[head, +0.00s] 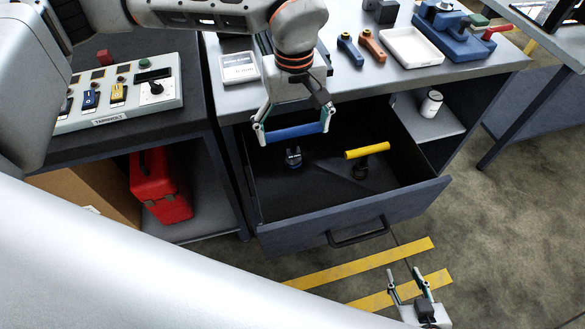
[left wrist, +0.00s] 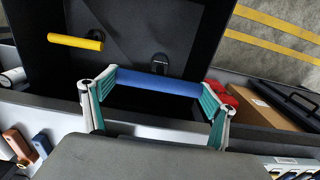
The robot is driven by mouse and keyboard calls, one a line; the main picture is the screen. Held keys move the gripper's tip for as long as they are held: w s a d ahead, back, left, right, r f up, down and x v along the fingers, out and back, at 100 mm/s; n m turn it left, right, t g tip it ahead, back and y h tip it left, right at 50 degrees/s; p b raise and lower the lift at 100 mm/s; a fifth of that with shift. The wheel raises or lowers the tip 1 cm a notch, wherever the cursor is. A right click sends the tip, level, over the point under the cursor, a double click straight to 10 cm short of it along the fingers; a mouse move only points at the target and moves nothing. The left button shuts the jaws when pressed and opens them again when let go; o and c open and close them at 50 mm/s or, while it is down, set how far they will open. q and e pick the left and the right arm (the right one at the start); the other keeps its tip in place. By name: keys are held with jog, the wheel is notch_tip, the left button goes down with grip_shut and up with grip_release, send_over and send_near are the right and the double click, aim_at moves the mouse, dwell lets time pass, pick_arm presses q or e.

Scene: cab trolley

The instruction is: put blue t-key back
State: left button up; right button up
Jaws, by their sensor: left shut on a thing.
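The blue t-key (head: 294,132) has its blue crossbar held lengthwise between the fingertips of my left gripper (head: 291,134), over the open drawer (head: 348,222). The bar also shows between the fingers in the left wrist view (left wrist: 158,82). A small dark holder (head: 294,158) with a pale top shows on the drawer floor just below the bar in the head view. I cannot tell how far the key is above it, and its stem is not clear. A yellow t-key (head: 367,150) stands upright in the drawer to the right. My right gripper (head: 406,275) is open and empty above the floor.
On the worktop are a white tray (head: 411,47), blue and orange handled tools (head: 351,49) and a blue fixture (head: 458,36). A white cup (head: 431,104) stands on the side shelf. A red toolbox (head: 160,185) and control panel (head: 118,92) are at left.

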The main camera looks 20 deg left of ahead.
aim_at(293, 159)
pick_arm(q)
notch_tip(293, 159, down, 13)
jog(key=shift+r+b, duration=0.15)
jog(key=shift+b, duration=0.25)
jog(key=shift+f, duration=0.25)
jog(key=shift+f, duration=0.15)
jog(key=o, duration=1.5)
notch_tip(293, 159, up, 12)
jog(key=shift+r+p, duration=0.15)
jog(key=shift+p, duration=0.25)
